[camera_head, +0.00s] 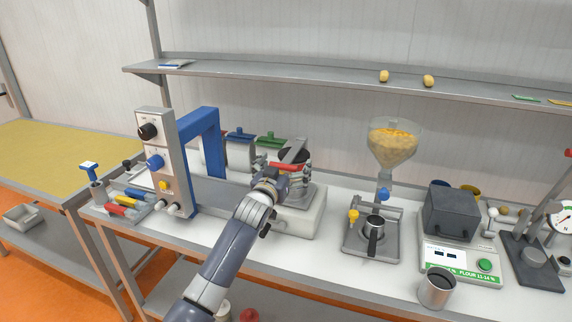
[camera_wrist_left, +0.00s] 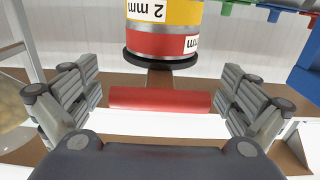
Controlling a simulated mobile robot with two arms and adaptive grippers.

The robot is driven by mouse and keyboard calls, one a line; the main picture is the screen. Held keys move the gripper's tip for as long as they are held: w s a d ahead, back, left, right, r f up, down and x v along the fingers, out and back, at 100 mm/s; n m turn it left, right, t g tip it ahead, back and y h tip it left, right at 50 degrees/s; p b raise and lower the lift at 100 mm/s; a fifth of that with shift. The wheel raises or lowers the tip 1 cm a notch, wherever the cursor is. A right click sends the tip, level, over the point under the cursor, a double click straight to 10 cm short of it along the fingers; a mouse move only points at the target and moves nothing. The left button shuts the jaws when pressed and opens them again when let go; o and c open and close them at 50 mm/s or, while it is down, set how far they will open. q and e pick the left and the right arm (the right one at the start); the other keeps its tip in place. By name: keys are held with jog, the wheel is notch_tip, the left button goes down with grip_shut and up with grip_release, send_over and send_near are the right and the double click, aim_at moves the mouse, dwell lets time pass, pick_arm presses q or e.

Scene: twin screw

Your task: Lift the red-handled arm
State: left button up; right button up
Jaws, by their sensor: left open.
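My left gripper (camera_head: 280,180) is at the machine in the middle of the bench, its fingers spread. In the left wrist view the open gripper (camera_wrist_left: 160,92) has a finger on each side of a red cylindrical handle (camera_wrist_left: 160,100). The handle lies crosswise between the fingers, with a small gap at each end. In the head view the red handle (camera_head: 284,166) shows just above the gripper, by a grey arm (camera_head: 294,149). The gripper partly hides the machine body behind it. My right gripper is not in view.
A grey panel with knobs (camera_head: 152,150) and a blue frame (camera_head: 212,140) stand left of my gripper. A hopper (camera_head: 394,142) and a grey box device (camera_head: 451,212) stand to the right. A metal cup (camera_head: 436,289) is near the front edge. A shelf (camera_head: 330,74) runs above.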

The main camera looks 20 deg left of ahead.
pick_arm(q)
jog(key=c, duration=1.6)
jog(key=shift+c, duration=0.2)
jog(key=shift+r, duration=0.1)
